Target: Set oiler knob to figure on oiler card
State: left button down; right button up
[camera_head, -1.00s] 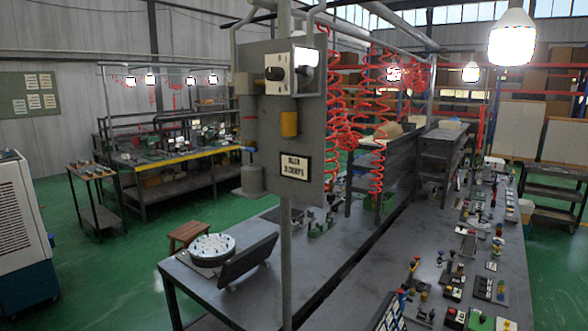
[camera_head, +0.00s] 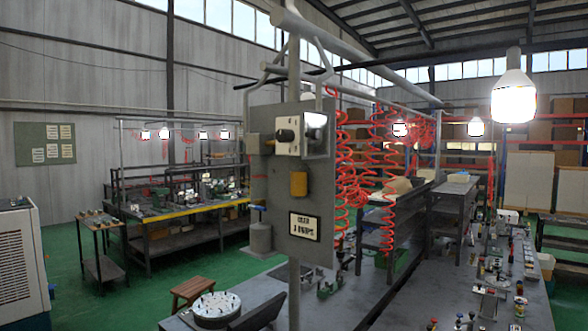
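A grey upright panel (camera_head: 325,215) on a pole stands near the centre of the head view. The knob's exact setting is too small to read. A white card with a dark border (camera_head: 305,226) is fixed low on the panel. Its two lines of text are blurred; the lower line seems to read "3 DROPS". A yellow cylinder (camera_head: 299,183) is between block and card. Neither gripper shows.
A grey workbench (camera_head: 350,298) lies behind and below the panel, with a round dial-like disc (camera_head: 216,308) at its left end. Red coiled hoses (camera_head: 387,150) hang right of the panel. A wooden stool (camera_head: 193,291) stands on the green floor. A lit lamp (camera_head: 512,95) hangs at right.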

aim_at(282, 135)
jog(key=u, duration=1.25)
jog(key=i, duration=0.4)
jog(key=z, duration=0.15)
